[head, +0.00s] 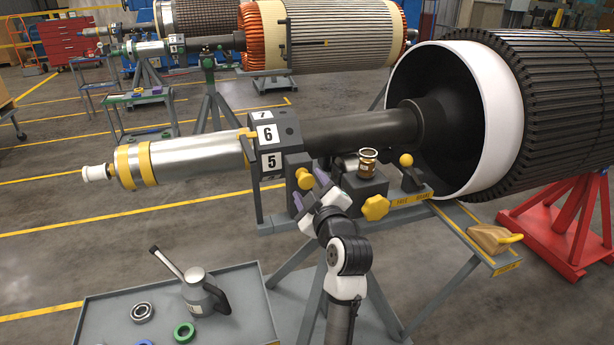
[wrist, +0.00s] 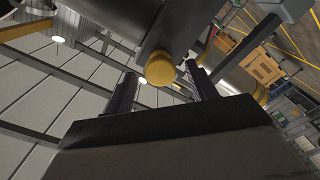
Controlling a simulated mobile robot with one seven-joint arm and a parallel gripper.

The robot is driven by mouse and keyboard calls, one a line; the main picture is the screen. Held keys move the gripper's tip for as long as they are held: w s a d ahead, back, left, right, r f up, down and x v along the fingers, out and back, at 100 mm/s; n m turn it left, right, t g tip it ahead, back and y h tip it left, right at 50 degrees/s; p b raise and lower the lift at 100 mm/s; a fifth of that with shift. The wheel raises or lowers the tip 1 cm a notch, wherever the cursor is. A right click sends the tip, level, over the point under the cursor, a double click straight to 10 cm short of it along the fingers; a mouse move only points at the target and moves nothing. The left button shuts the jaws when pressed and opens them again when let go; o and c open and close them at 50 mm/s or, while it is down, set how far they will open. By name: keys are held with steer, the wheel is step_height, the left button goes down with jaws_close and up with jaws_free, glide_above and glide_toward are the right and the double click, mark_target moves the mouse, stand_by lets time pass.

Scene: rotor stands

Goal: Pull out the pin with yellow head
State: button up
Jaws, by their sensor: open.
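The pin's yellow head (head: 305,179) sticks out from the grey block under the numbered collar, at the near side of the stand. It also shows in the wrist view as a round yellow cap (wrist: 160,69). The pin's shaft is hidden. My gripper (head: 309,191) is open right at the yellow head. In the wrist view its two fingers (wrist: 159,78) stand on either side of the head, with visible gaps. The head lies between them in the picture, near the fingertips; I cannot tell how far it sits in depth.
A yellow star knob (head: 376,207), a brass jar (head: 367,162) and a yellow ball lever (head: 406,160) are close on the right. The numbered collar (head: 267,136) and shaft lie just above. A grey tray table (head: 245,295) with an oil can (head: 203,292) stands at lower left.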

steer(key=shift+x, duration=1.45)
steer(key=shift+c, duration=0.4)
